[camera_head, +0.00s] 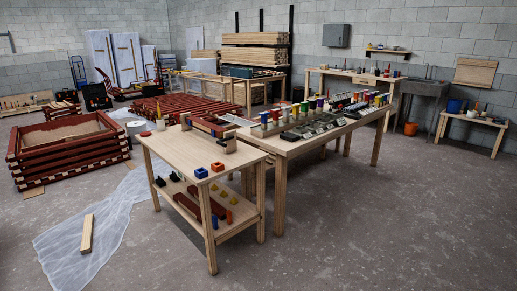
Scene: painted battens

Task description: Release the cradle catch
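Neither of my grippers is in view.
A plastic sheet (110,212) and loose board (87,233) lie left; the right floor is clear.

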